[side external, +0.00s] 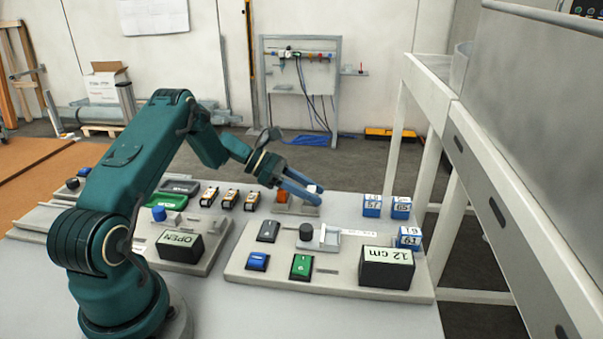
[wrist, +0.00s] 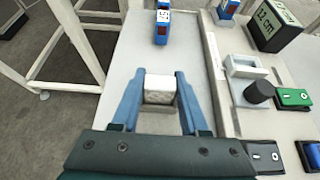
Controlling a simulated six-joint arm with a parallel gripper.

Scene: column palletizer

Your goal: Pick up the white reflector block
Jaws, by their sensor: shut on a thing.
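The white reflector block (wrist: 160,89) sits between the two blue fingers of my gripper (wrist: 160,97) in the wrist view. A finger lies against each side of it, and the gripper is shut on it. In the side external view my gripper (side external: 303,190) is near the far edge of the table, and a small part of the white block (side external: 314,188) shows between the fingers. An orange piece on a grey plate (side external: 299,209) lies below and beside the gripper. I cannot tell how far the block is above the surface.
Several blue numbered blocks (side external: 372,205) stand to the right. A panel (side external: 330,278) with a black knob (side external: 306,232), switches and a "12 cm" display (side external: 387,268) lies in front. An "OPEN" display (side external: 179,246) stands left. A white frame (side external: 480,170) borders the right side.

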